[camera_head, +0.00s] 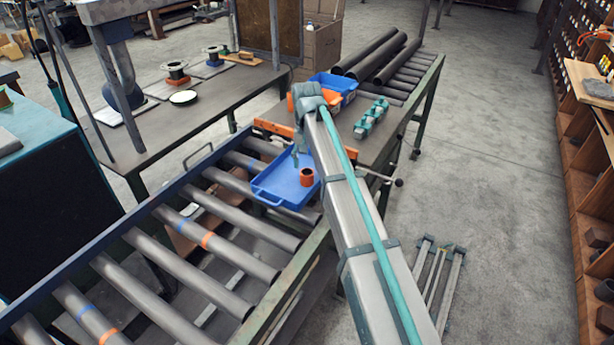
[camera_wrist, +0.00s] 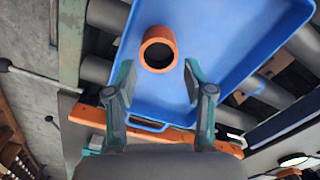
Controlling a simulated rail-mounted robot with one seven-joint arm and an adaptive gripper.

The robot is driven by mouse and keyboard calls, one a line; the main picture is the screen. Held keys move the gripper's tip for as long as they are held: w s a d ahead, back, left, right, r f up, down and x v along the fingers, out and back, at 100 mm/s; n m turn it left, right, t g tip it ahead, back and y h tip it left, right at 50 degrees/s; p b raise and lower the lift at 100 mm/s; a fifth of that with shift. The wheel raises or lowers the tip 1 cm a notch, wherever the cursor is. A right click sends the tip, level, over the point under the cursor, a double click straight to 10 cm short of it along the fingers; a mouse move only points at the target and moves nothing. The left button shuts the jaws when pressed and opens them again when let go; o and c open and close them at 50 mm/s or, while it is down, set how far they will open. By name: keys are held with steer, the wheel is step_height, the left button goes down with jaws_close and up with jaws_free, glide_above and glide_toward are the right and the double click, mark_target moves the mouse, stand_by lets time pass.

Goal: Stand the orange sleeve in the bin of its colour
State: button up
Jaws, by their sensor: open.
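The orange sleeve (camera_head: 306,178) stands upright in the blue tray (camera_head: 268,190) on the roller conveyor. In the wrist view the sleeve (camera_wrist: 159,31) shows its open top, just beyond my fingertips and between their lines. My gripper (camera_wrist: 159,82) is open and empty over the tray (camera_wrist: 225,40), with the fingers apart from the sleeve. In the head view my gripper (camera_head: 302,155) is partly hidden by my arm. An orange bin (camera_head: 331,98) sits on the bench behind my arm, which hides part of it. A blue bin (camera_head: 343,86) stands beside it.
An orange bar (camera_head: 270,127) runs along the bench edge by the tray. Teal-and-grey fittings (camera_head: 371,118) stand right of the bins. Dark pipes (camera_head: 380,58) lie behind. Flanged parts (camera_head: 175,72) stand on the left table. Bare rollers (camera_head: 190,235) lie left of the tray.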

mark_target(307, 172)
steer(key=shift+s+d+f+p, duration=0.1)
steer(key=shift+f+p, duration=0.4)
steer(key=shift+f, duration=0.9)
steer(key=shift+s+f+p, duration=0.1)
steer(key=shift+f+p, duration=0.4)
steer(key=shift+f, duration=0.85)
steer(key=shift+c, duration=0.2)
jaws_close()
